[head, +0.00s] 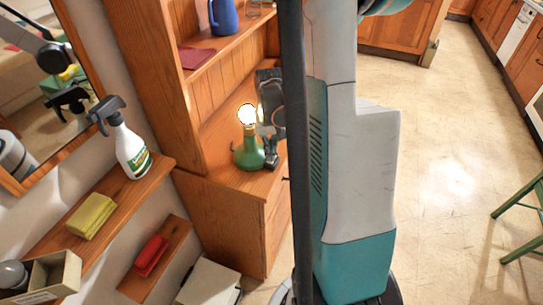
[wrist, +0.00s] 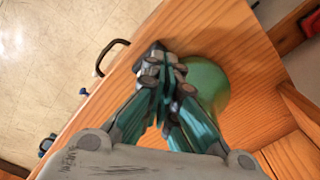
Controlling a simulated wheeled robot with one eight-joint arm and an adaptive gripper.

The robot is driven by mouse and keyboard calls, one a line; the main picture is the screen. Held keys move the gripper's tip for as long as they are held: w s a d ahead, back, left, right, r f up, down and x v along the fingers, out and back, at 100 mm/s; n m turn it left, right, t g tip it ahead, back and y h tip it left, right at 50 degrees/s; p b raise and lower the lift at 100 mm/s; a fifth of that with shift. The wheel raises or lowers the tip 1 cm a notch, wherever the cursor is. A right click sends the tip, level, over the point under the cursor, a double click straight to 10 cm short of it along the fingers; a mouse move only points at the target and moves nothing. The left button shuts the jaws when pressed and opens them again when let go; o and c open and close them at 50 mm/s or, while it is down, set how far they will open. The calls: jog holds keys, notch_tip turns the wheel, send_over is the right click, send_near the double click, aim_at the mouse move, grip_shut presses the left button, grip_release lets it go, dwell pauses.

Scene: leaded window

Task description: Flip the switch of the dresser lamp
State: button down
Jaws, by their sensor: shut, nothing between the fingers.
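The dresser lamp (head: 247,150) has a round green base and a bare, glowing bulb (head: 247,115). It stands on the wooden top of the dresser (head: 222,172). My gripper (head: 271,157) is shut and empty, pointing down right beside the lamp's right side. In the wrist view, the shut fingers (wrist: 165,62) overlap the left edge of the green lamp base (wrist: 207,82). I cannot tell whether they touch it. The lamp's switch is not seen clearly; my fingers may hide it.
A shelf above the dresser holds a blue pitcher (head: 223,17) and a red book (head: 196,58). A spray bottle (head: 130,146) and a yellow sponge (head: 91,216) are on the left wall shelf. A drawer handle (wrist: 111,56) juts from the dresser.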

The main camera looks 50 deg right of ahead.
jog(key=shift+r+p, duration=1.65)
jog(key=shift+r, duration=1)
